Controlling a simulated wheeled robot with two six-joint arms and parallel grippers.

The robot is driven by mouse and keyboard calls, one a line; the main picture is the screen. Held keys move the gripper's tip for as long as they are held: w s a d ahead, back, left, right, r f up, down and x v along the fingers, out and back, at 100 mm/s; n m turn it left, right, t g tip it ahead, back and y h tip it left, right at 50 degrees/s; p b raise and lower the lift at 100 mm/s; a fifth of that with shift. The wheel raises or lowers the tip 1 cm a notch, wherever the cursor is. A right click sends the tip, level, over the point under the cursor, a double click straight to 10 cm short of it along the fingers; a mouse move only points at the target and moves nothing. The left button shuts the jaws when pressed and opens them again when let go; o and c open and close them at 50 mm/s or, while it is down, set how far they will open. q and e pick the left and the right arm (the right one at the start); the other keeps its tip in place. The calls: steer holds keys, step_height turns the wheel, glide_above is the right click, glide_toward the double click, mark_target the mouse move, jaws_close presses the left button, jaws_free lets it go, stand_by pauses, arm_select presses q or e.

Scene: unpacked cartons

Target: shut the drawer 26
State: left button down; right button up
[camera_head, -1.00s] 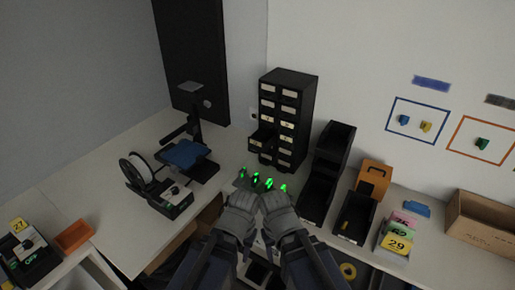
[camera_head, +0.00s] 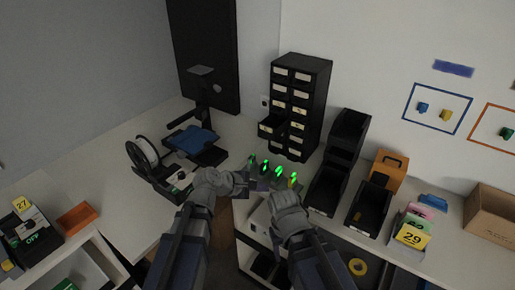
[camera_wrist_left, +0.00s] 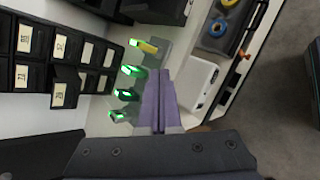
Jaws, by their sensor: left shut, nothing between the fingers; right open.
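The black drawer cabinet (camera_head: 303,100) stands against the wall in the head view. One lower-left drawer (camera_head: 270,129) sticks out from its front. In the left wrist view the same protruding drawer (camera_wrist_left: 66,88) bears a label that looks like 26. My left gripper (camera_head: 257,184) is below and in front of the cabinet, apart from the drawer. Its fingers are shut and empty in the left wrist view (camera_wrist_left: 160,75). My right gripper (camera_head: 290,186) is open, just right of and slightly below the left one.
A row of items with glowing green parts (camera_head: 272,170) stands between my grippers and the cabinet. Black open bins (camera_head: 329,188) stand right of it. A device with a white spool (camera_head: 145,152) is to the left. An orange box (camera_head: 387,170) stands farther right.

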arm_select(q)
steer(key=w+a+r+n+t+b, duration=0.1)
steer(key=w+a+r+n+t, duration=0.25)
steer(key=w+a+n, duration=0.35)
steer(key=n+t+b, duration=0.1)
steer(key=n+t, duration=0.3)
steer(key=n, duration=0.3)
glide_toward(262, 137)
steer(key=shift+g, duration=0.25)
steer(key=b+x, duration=0.3)
steer(key=x, duration=0.3)
steer(key=shift+w, duration=0.4)
arm_select(e)
step_height(262, 137, down, 6)
steer(key=shift+r, duration=0.1)
arm_select(q)
steer(key=shift+d, duration=0.1)
steer(key=x, duration=0.3)
steer(key=r+x, duration=0.1)
steer(key=x, duration=0.5)
steer(key=shift+w+d+r, duration=0.25)
steer(key=shift+w+r, duration=0.1)
steer(key=shift+w, duration=0.1)
steer(key=shift+r, duration=0.1)
arm_select(e)
steer(key=shift+s+a, duration=0.1)
